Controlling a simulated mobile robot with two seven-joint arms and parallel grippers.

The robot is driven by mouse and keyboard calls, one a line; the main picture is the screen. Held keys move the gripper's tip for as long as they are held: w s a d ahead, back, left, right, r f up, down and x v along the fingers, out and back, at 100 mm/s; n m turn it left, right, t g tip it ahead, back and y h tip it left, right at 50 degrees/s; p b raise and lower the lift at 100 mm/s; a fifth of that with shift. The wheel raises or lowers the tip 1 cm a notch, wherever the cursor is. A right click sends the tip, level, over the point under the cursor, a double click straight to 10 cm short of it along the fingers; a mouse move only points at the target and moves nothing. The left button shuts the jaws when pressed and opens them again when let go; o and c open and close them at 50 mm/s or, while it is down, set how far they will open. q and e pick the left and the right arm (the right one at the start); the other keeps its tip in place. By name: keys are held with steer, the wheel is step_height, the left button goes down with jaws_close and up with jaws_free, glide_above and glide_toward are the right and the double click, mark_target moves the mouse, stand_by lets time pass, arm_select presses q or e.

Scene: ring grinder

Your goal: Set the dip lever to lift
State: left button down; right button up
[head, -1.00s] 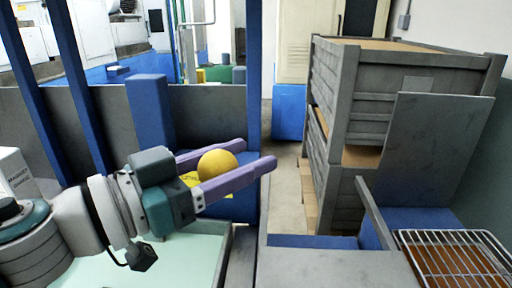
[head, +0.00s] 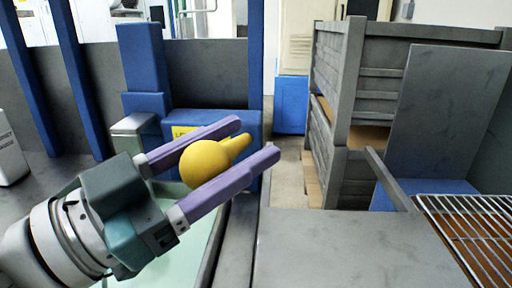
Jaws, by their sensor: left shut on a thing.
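My left gripper (head: 258,137) reaches in from the lower left, with its two purple fingers on either side of a yellow ball knob (head: 204,163). It is shut on the knob, which sits well back between the fingers. A short yellow stem runs from the knob to the upper right; I take this to be the dip lever. Behind it stands a blue housing (head: 222,122) with a yellow label (head: 184,132), partly covered by the fingers; I cannot read its text. The lever's lower end is hidden. My right gripper is not in view.
A pale green tray (head: 190,255) lies below the gripper. Blue posts (head: 75,75) and a blue block stand behind on the left. Grey stacked crates (head: 345,95), a leaning grey panel (head: 440,120) and a wire rack (head: 480,230) fill the right. A bare grey top (head: 340,250) is front centre.

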arm_select(q)
step_height(320, 180, down, 10)
steer(key=s+m+h+b, duration=0.2)
steer(key=m+b, duration=0.1)
steer(key=b, duration=0.9)
steer(key=shift+s+m+h, duration=0.2)
steer(key=shift+m+h, duration=0.1)
steer(key=shift+h, duration=0.1)
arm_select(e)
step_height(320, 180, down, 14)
arm_select(q)
steer(key=shift+r, duration=0.15)
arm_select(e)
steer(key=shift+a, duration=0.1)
arm_select(q)
steer(key=shift+c, duration=1)
jaws_free()
steer(key=shift+r, duration=0.1)
step_height(320, 180, up, 19)
steer(key=p, duration=0.8)
steer(key=shift+r+p, duration=0.35)
steer(key=shift+r, duration=0.15)
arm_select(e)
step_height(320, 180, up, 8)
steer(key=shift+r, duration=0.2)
arm_select(q)
steer(key=shift+c, duration=0.2)
